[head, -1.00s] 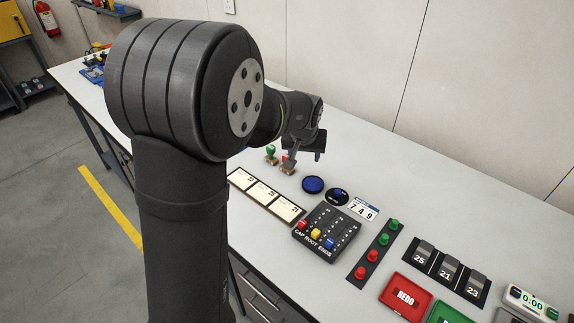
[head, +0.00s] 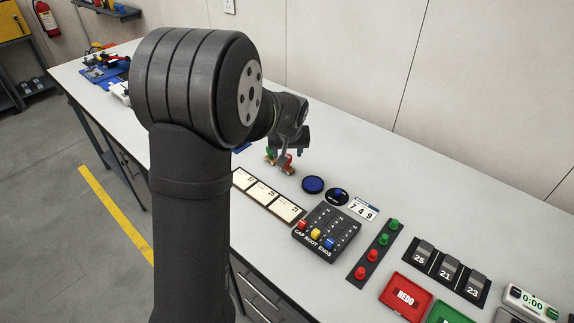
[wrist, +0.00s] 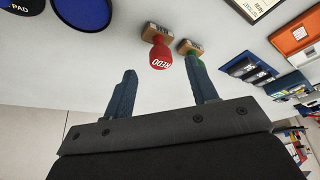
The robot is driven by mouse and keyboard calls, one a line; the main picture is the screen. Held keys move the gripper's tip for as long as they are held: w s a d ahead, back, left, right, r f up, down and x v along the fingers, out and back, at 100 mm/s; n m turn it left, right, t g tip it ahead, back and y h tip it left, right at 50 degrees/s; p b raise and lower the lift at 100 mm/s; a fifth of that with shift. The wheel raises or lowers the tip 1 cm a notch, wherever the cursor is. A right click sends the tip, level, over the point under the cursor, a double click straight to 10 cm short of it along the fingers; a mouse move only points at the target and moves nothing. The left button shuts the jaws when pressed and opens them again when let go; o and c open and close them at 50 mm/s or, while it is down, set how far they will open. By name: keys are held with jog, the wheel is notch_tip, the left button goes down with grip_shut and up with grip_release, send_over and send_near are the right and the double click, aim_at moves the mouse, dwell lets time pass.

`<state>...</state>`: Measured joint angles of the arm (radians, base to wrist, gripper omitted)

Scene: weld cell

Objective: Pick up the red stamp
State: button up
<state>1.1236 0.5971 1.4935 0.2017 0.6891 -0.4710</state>
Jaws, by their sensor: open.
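The red stamp (wrist: 161,55), with a round red handle marked REDO and a wooden base, shows in the wrist view, upside down in the picture and roughly between my fingertips but beyond them. In the head view the red stamp (head: 289,163) stands on the bench, partly hidden by my gripper (head: 282,158). My gripper (wrist: 162,70) is open, with nothing between its fingers. A green-handled stamp (wrist: 190,48) stands close beside the red one, near the right finger in the wrist view; it is partly covered in the head view (head: 270,154).
A blue ink pad (head: 313,184) and a round black pad (head: 337,196) lie nearby. A row of cards (head: 268,197) and a black slider panel (head: 326,230) are in front. The bench behind the stamps is clear.

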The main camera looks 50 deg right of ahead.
jog(key=shift+w+d+x, duration=0.1)
jog(key=shift+d+x, duration=0.05)
jog(key=shift+x, duration=1.2)
jog(key=shift+w+d+x, duration=0.1)
jog(key=shift+x, duration=1.3)
jog(key=shift+r, duration=0.2)
jog(key=c, duration=1)
jog(key=shift+c, duration=0.2)
jog(key=shift+r, duration=0.1)
notch_tip(320, 180, up, 4)
jog(key=shift+r, duration=0.1)
jog(key=s+r, duration=0.6)
jog(key=s, duration=0.5)
jog(key=shift+s+r, duration=0.3)
jog(key=shift+s, duration=0.05)
jog(key=shift+a, duration=0.1)
